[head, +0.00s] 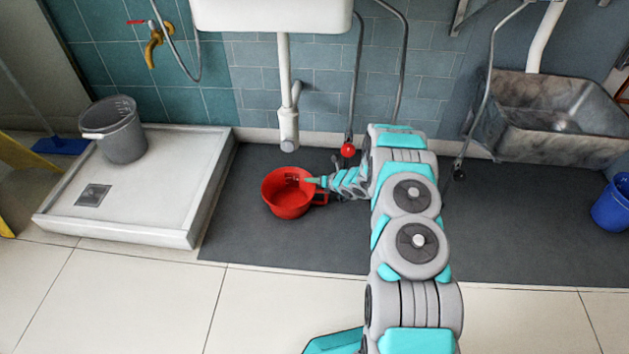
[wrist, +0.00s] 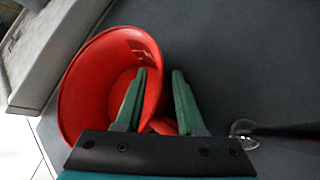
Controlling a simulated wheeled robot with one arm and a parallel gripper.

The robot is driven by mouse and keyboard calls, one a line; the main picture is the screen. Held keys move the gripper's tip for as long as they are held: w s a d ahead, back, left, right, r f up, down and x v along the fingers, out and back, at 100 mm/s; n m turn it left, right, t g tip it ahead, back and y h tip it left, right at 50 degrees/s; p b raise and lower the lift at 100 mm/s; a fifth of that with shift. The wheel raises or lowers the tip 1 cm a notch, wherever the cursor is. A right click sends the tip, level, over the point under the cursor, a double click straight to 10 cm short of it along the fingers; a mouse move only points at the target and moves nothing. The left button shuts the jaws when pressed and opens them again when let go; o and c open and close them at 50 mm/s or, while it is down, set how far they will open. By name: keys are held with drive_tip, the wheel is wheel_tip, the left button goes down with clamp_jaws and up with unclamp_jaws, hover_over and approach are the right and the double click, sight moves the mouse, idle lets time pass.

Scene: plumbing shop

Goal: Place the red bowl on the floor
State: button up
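The red bowl (head: 287,198) is upright at the dark grey floor area, below the white sink's pipe. It has a short red handle on its right side. I cannot tell for sure whether its base touches the floor. My gripper (head: 318,182) is at the bowl's right rim. In the wrist view the bowl (wrist: 85,85) fills the left half. My gripper's two green fingers (wrist: 160,78) are apart, one over the bowl's inside and one outside the rim. The rim and part of the handle show between them, with a dark gap beside the right finger.
A white shower tray (head: 150,205) with a grey bucket (head: 122,135) lies left of the bowl. A white sink (head: 272,14) hangs above. A grey stone basin (head: 555,125) and a blue bucket (head: 612,205) are at right. The dark floor (head: 540,225) between is clear.

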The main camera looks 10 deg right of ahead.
drive_tip(key=shift+r, duration=0.1)
drive_tip(key=s+d+r, duration=0.2)
drive_tip(key=s+d, duration=0.6)
drive_tip(key=s, duration=0.4)
drive_tip(key=d+r+m+g+h, duration=0.2)
drive_tip(key=d+r+m+h, duration=0.45)
drive_tip(key=r+m, duration=0.55)
drive_tip(key=s+r+m+g+h, duration=0.25)
drive_tip(key=s+r+m, duration=0.45)
drive_tip(key=s+r, duration=0.5)
drive_tip(key=s+a+r+m+g+y, duration=0.1)
drive_tip(key=s+a+r+m, duration=0.4)
drive_tip(key=s, duration=0.6)
drive_tip(key=s+a+r+m+g+y, duration=0.1)
drive_tip(key=s+a+r+m+g, duration=0.2)
drive_tip(key=s, duration=0.8)
drive_tip(key=s+a+r+m+g+y, duration=0.1)
drive_tip(key=s+a+r+m+g, duration=0.1)
drive_tip(key=s+a+r+m, duration=0.5)
drive_tip(key=s+a+m, duration=0.2)
drive_tip(key=s, duration=0.2)
drive_tip(key=shift+s+a, duration=0.4)
